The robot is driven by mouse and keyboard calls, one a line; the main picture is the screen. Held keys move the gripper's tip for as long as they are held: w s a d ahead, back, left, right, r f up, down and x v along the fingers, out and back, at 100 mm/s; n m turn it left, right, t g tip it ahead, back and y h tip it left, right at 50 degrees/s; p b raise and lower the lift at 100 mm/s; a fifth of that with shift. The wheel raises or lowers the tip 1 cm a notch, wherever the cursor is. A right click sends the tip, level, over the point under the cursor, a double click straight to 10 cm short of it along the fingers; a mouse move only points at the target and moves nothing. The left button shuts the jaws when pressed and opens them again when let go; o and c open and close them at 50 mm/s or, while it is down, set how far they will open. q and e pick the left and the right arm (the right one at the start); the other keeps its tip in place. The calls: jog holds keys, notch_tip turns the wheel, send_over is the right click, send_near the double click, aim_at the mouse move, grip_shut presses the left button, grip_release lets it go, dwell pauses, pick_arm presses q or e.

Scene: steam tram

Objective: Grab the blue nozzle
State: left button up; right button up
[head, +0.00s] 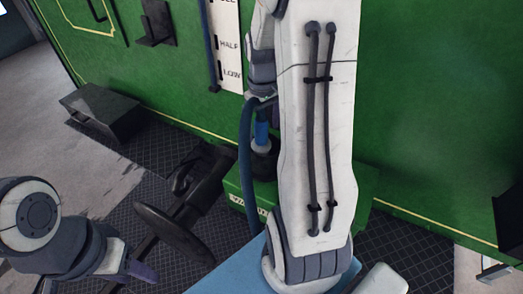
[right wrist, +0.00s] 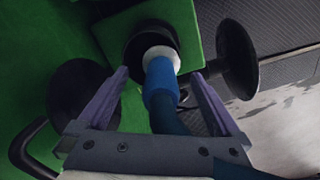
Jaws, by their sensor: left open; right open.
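The blue nozzle (right wrist: 161,80) has a pale collar and sits in a round black holder (right wrist: 135,48) on a green box. It also shows in the head view (head: 262,131), partly behind my right arm. My right gripper (right wrist: 159,76) is open, with one purple finger on each side of the nozzle in the picture; I cannot tell whether they touch it. In the head view my right gripper is mostly hidden by its own arm. My left gripper (head: 142,271) is at the lower left, away from the nozzle; one purple finger shows.
A dark hose (head: 246,150) runs down beside my right arm. A black handwheel (head: 175,232) stands left of the green box (head: 238,190). A black step (head: 103,109) is by the green wall. A white sign (head: 229,50) reads HALF and LOW.

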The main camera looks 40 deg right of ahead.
aim_at(263, 139)
jog(key=f, duration=0.1)
jog(key=f+p, duration=0.1)
jog(key=f, duration=0.1)
jog(key=shift+s+f+p, duration=0.25)
jog(key=shift+f+p, duration=0.1)
jog(key=shift+a+f, duration=0.1)
jog(key=shift+f, duration=0.35)
grip_shut()
